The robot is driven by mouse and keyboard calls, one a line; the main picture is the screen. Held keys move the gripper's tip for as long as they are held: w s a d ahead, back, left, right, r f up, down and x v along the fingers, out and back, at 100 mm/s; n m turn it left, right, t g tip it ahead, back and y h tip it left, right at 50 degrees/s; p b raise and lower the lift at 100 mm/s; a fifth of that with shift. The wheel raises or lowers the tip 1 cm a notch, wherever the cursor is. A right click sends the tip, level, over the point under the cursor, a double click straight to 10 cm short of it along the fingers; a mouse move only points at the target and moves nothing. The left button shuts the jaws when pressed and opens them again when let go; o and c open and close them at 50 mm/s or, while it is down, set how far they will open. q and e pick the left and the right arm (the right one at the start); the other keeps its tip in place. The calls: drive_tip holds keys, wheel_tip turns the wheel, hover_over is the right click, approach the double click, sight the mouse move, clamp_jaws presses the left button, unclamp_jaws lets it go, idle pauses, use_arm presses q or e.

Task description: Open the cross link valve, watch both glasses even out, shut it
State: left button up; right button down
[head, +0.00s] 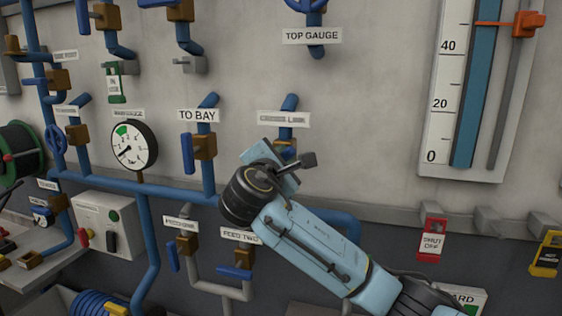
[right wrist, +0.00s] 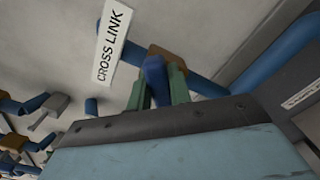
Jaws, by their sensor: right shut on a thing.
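The cross link valve, with a brown body (head: 285,144) on a blue pipe, sits under the CROSS LINK label (head: 283,118). Its blue handle (right wrist: 154,78) shows in the right wrist view between the green fingers of my right gripper (right wrist: 156,88), which is shut on it. My wrist hides the handle in the head view, and I cannot tell the handle's setting. One level glass (head: 475,90) stands at the right. Its blue column runs from 0 up past 40 and out of the picture top. The second glass is not in view. My left gripper is not in view.
An orange marker (head: 510,22) crosses the glass near the top. The TO BAY valve (head: 200,146) is left of my right arm, the FEED TWO valve (head: 240,258) below it. A red tag (head: 432,240) hangs at lower right. A round pressure gauge (head: 130,146) is on the left.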

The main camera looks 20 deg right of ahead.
drive_tip(key=m+b, duration=0.1)
drive_tip(key=m, duration=0.1)
drive_tip(key=f+m+b, duration=0.1)
drive_tip(key=m, duration=0.1)
drive_tip(key=shift+s+d+m, duration=0.1)
drive_tip(key=shift+d+m, duration=0.05)
drive_tip(key=shift+m, duration=0.15)
drive_tip(key=shift+f+m+b, duration=0.25)
drive_tip(key=shift+m+b, duration=0.5)
drive_tip(key=shift+m, duration=0.85)
drive_tip(key=c, duration=1.3)
unclamp_jaws()
drive_tip(key=shift+s, duration=0.1)
drive_tip(key=b+v, duration=0.3)
drive_tip(key=v, duration=1)
drive_tip(key=shift+s, duration=0.1)
